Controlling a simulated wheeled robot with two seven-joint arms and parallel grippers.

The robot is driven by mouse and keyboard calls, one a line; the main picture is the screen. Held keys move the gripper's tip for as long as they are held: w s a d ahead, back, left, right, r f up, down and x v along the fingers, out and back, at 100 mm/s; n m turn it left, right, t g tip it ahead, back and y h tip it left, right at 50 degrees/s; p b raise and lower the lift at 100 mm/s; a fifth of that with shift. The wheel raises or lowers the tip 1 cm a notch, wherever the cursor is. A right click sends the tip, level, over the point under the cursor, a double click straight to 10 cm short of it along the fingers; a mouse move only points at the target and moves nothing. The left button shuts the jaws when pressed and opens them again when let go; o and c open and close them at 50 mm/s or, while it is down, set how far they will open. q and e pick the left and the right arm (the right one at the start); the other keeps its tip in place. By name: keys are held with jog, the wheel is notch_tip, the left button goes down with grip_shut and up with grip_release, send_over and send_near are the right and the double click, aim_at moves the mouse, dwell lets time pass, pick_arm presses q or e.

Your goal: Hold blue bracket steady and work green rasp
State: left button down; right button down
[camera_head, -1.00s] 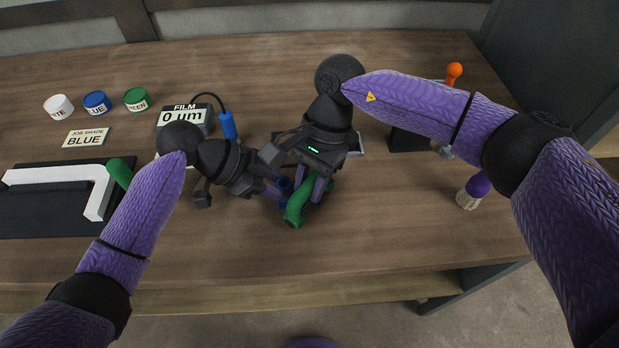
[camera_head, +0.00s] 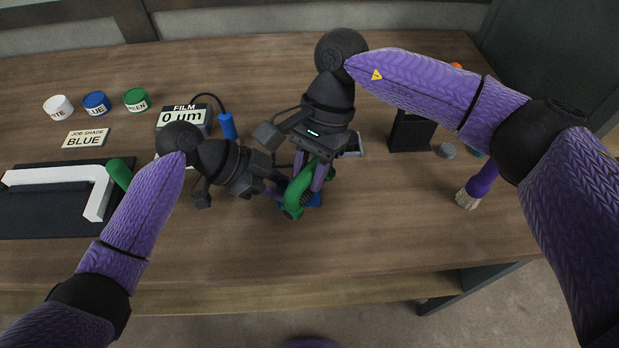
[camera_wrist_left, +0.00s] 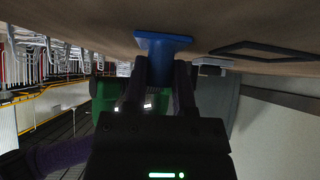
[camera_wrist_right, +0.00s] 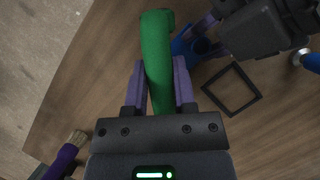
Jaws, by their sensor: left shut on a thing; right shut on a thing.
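The blue bracket (camera_head: 314,200) is near the front middle of the table, mostly hidden in the head view by the rasp and my grippers. My left gripper (camera_head: 276,190) is shut on it from the left; the left wrist view shows its flat blue plate (camera_wrist_left: 162,40) above the fingers. My right gripper (camera_head: 316,178) is shut on the curved green rasp (camera_head: 293,200), which lies over or right beside the bracket. The right wrist view shows the rasp (camera_wrist_right: 156,45) between both fingers, with the bracket (camera_wrist_right: 190,42) just right of it. Contact between rasp and bracket cannot be told.
A white angled piece (camera_head: 60,174) lies on a black mat at the left. Behind are paint pots (camera_head: 97,103), a BLUE card (camera_head: 86,139) and a film gauge (camera_head: 184,116) reading 0. The front table strip is clear.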

jog(key=shift+r, duration=0.1)
dwell(0.4)
jog(key=shift+f, duration=1.05)
jog(key=shift+f, duration=0.8)
jog(key=shift+r, duration=0.1)
jog(key=shift+w, duration=0.4)
jog(key=shift+s+f, duration=0.2)
jog(key=shift+s, duration=0.2)
jog(key=shift+w, duration=0.1)
